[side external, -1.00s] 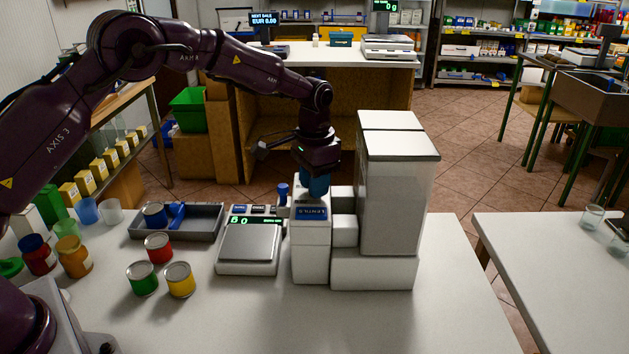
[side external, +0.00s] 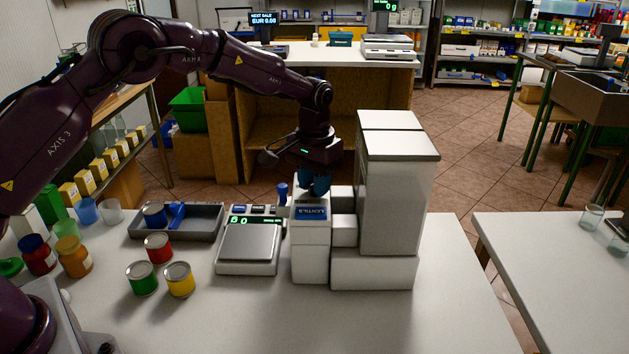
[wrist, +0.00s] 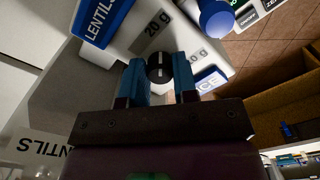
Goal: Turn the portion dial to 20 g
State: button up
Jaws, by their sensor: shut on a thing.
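The portion dial is a small black knob (wrist: 159,70) with a white line, on the white lentils dispenser (side external: 311,255). My gripper (wrist: 160,66) has its blue fingers on either side of the knob and is shut on it. A grey "20 g" mark (wrist: 155,23) lies beyond the knob. Another gram mark (wrist: 197,55) lies to the right, its number partly unclear. I cannot tell exactly which mark the white line meets. In the side view my gripper (side external: 313,190) is at the dispenser's top, above its blue LENTILS label (side external: 311,213), and hides the dial.
A scale (side external: 249,245) stands left of the dispenser, with a blue-topped knob (side external: 283,190) between them at the back. Tall white boxes (side external: 395,200) stand close on the right. Several cans and a grey tray (side external: 205,228) are at left. The front right of the table is clear.

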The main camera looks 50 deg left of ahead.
aim_at(311, 185)
jog(key=shift+w+r, duration=0.1)
jog(key=o, duration=0.9)
jog(key=shift+o, duration=0.2)
notch_tip(311, 185, up, 13)
jog(key=s+r+t, duration=0.2)
jog(key=s, duration=1.4)
jog(key=s+a+r+m+t, duration=0.1)
jog(key=s+r+t, duration=0.1)
jog(key=s, duration=1.5)
jog(key=shift+a+r+t, duration=0.3)
jog(key=shift+r+t, duration=0.1)
jog(key=shift+t, duration=0.4)
